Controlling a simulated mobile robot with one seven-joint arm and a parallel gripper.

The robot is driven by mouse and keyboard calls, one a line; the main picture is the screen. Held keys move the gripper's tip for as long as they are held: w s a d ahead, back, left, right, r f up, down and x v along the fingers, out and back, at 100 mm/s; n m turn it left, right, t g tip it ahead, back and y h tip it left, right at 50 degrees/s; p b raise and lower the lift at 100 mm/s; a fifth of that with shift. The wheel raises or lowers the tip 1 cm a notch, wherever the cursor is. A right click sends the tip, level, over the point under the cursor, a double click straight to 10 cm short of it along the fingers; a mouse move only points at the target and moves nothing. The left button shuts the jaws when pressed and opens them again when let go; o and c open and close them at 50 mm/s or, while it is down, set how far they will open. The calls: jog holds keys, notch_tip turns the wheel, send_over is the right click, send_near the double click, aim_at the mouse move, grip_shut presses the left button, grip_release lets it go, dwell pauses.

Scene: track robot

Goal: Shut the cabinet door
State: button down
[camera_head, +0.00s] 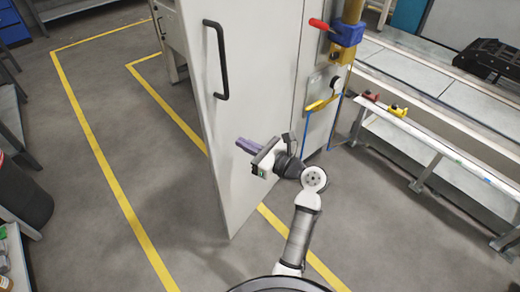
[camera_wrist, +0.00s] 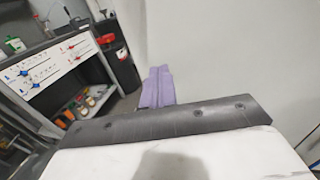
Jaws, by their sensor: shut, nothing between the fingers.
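The cabinet door (camera_head: 245,110) is a tall, light grey panel standing swung open, with its free edge at the left. Its black bar handle (camera_head: 222,60) is on the face toward me, near that edge. The grey cabinet body (camera_head: 312,50) is to the right. My gripper (camera_head: 240,144) has purple fingers, pressed together and empty. It is in front of the door, below and right of the handle, pointing left. In the wrist view the shut fingers (camera_wrist: 157,88) show beside the pale door face (camera_wrist: 235,55). I cannot tell whether they touch it.
A conveyor bench (camera_head: 440,90) and a white rail (camera_head: 440,150) with red and yellow clamps stand at the right. A dark bin (camera_head: 22,195) is at the left. Grey floor with yellow lines (camera_head: 125,205) is open left of the door.

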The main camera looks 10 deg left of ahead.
aim_at(220, 132)
jog(key=x, duration=0.6)
jog(key=shift+p, duration=0.35)
